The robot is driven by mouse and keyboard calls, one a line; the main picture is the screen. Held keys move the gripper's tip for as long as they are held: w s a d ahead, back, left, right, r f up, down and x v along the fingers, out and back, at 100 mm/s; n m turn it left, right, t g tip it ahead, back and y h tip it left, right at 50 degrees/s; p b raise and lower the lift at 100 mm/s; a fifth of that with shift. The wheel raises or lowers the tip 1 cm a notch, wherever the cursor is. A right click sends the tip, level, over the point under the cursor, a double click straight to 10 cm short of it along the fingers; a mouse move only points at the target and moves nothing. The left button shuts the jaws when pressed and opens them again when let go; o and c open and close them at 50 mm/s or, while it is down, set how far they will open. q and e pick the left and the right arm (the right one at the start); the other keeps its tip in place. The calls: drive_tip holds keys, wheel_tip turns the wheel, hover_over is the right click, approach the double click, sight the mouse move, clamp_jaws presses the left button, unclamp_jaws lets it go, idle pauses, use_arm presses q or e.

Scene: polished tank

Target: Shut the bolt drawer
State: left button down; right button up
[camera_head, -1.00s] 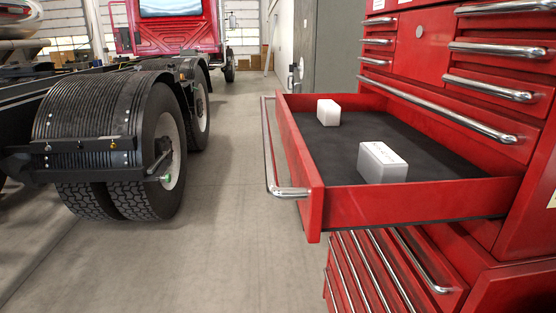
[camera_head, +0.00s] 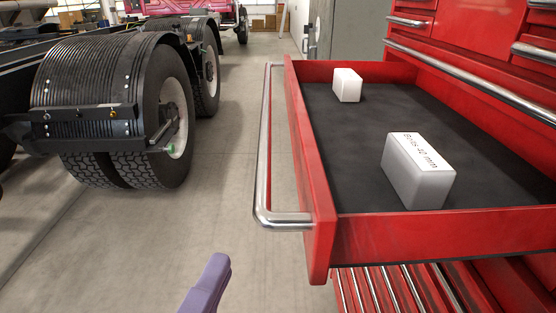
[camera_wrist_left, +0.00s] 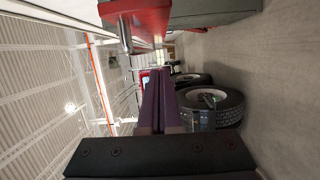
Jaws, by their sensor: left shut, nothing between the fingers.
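The bolt drawer (camera_head: 318,205) is a red drawer pulled out of the red tool cabinet, with a long chrome bar handle (camera_head: 264,165) along its front. Inside, on a dark liner, are a white box labelled "Bolts 40 mm" (camera_head: 418,175) and a smaller white box (camera_head: 347,86). My left gripper (camera_head: 218,265) shows as purple fingers at the bottom of the head view, in front of and below the handle, apart from it. In the left wrist view its fingers (camera_wrist_left: 158,85) are together and empty. The drawer's red end and chrome handle (camera_wrist_left: 125,35) show sideways there. My right gripper is out of view.
More closed drawers of the cabinet (camera_head: 470,45) are above, and several drawer handles show below. A truck with large black wheels (camera_head: 165,110) stands at the left. The concrete floor (camera_head: 215,190) between truck and drawer is clear. A grey cabinet (camera_head: 350,32) stands behind.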

use_arm(q)
drive_tip(key=w+d+p, duration=0.1)
drive_tip(key=w+d, duration=0.5)
drive_tip(key=w, duration=0.3)
drive_tip(key=shift+w+n+y, duration=0.3)
drive_tip(key=shift+w, duration=0.05)
